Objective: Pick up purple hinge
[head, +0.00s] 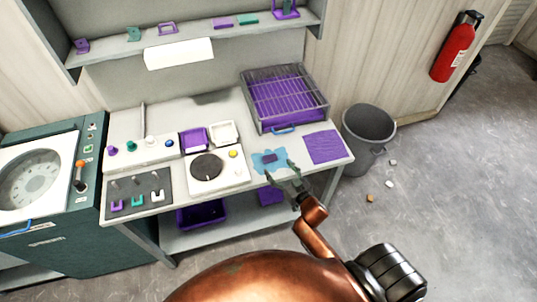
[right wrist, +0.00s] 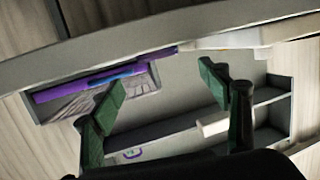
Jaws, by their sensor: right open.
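A small dark purple piece (head: 269,158), which looks like the purple hinge, lies on a light blue splash-shaped patch (head: 258,163) near the front of the worktop. It is too small to make out its leaves. My right gripper (head: 279,169) is open and empty, with its green fingers just in front of the patch near the worktop's front edge. In the right wrist view the spread fingers (right wrist: 165,85) have nothing between them, and I cannot pick out the hinge there. My left gripper is not in view.
A wire rack over a purple tray (head: 284,118) stands behind the patch, and a purple mat (head: 323,147) lies to its right. A white unit with a dark disc (head: 207,167) is at left. A shelf (head: 130,49) holds purple and green parts. A grey bin (head: 369,135) stands right.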

